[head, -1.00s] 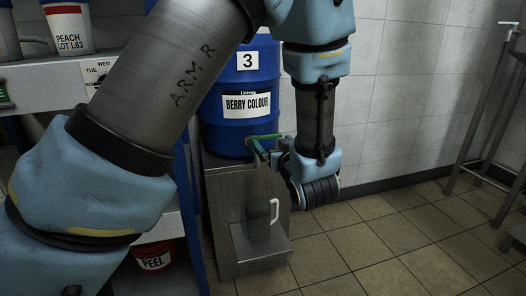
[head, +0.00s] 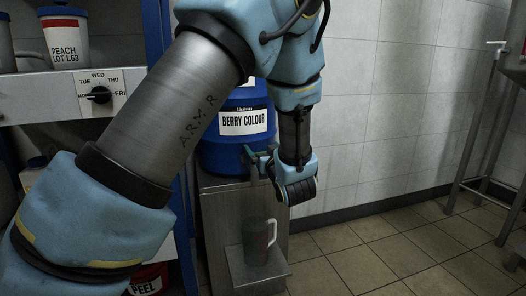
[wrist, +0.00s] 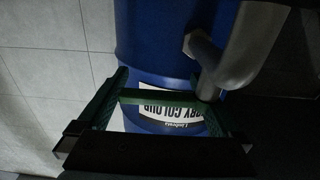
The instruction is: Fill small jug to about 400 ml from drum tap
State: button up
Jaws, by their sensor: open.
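The blue drum (head: 222,157) labelled "BERRY COLOUR" stands on a steel stand; its label shows upside down in the wrist view. The drum's metal tap (wrist: 222,62) shows at upper right in the wrist view. The small jug (head: 256,243), grey with a pale handle, stands upright on the stand's low shelf, below the tap area. My gripper (head: 257,160) is at the drum's lower front. In the wrist view my gripper (wrist: 160,80) is open, and a green bar (wrist: 158,97) lies across between its fingers, seemingly the tap's lever. Contact is unclear. The jug's contents are hidden; no stream is visible.
The steel stand (head: 218,232) holds the drum, with its low shelf (head: 262,277) in front. A shelf unit at left carries a peach tub (head: 65,38) and a day dial (head: 99,94). A metal frame (head: 470,150) stands at right. The tiled floor between is clear.

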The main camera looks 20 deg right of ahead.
jog(key=shift+w, duration=0.1)
grip_shut()
dwell(0.8)
